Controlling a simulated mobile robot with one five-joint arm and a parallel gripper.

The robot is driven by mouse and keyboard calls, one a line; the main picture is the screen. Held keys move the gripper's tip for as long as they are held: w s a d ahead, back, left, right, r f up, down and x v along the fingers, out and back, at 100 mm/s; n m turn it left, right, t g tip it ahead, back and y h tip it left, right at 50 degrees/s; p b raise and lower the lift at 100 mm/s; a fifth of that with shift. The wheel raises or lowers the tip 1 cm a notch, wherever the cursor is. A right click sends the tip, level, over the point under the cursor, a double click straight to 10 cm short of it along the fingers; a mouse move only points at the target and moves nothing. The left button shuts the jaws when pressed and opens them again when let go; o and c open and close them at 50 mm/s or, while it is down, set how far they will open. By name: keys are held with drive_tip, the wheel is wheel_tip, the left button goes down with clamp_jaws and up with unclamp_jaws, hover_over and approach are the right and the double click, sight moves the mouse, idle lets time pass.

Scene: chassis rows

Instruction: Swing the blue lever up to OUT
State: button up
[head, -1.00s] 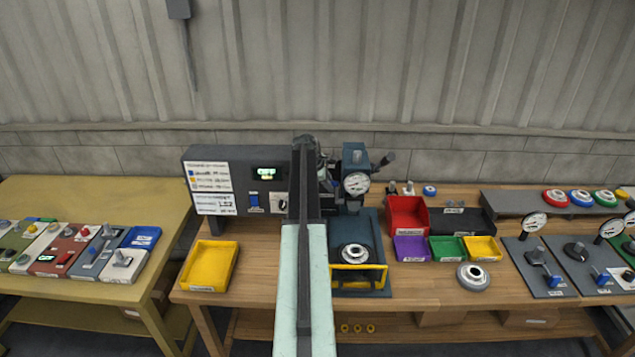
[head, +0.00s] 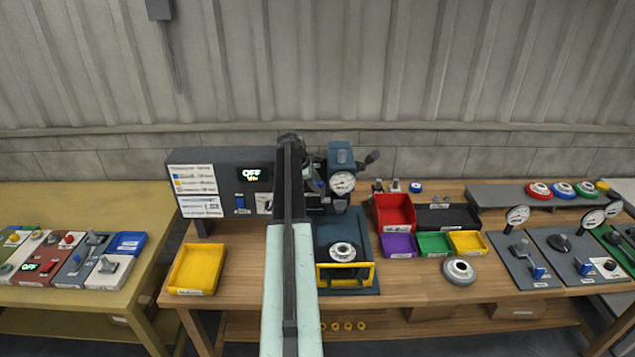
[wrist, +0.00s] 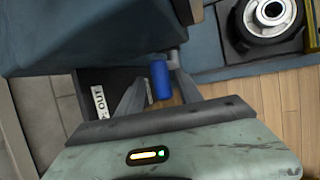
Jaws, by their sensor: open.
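The blue lever (wrist: 160,80) shows its rounded blue grip in the wrist view, beside the dark blue-grey press body. My gripper (wrist: 157,85) is open, with one grey finger on each side of the blue grip. I cannot tell whether either finger touches it. A white OUT label (wrist: 100,102) is on a dark plate left of the lever. In the head view the press (head: 341,160) stands behind my arm, which hides most of the lever and my fingertips.
A round chuck (wrist: 268,14) sits on the press base behind a yellow guard (head: 345,276). A dark panel (head: 217,160) with an OFF display stands left. A yellow bin (head: 197,268) is front left. Red, purple and green bins (head: 394,212) stand right of the press.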

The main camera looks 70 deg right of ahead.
drive_tip(key=r+p, duration=0.2)
drive_tip(key=r, duration=0.1)
drive_tip(key=r+p, duration=0.1)
drive_tip(key=p, duration=0.1)
drive_tip(key=shift+s+a+r, duration=0.1)
drive_tip(key=shift+a+r, duration=0.1)
drive_tip(key=shift+a, duration=0.15)
drive_tip(key=s+a, duration=0.3)
drive_tip(key=a, duration=0.4)
drive_tip(key=s+a, duration=0.3)
drive_tip(key=a, duration=0.4)
drive_tip(key=shift+r+p, duration=0.3)
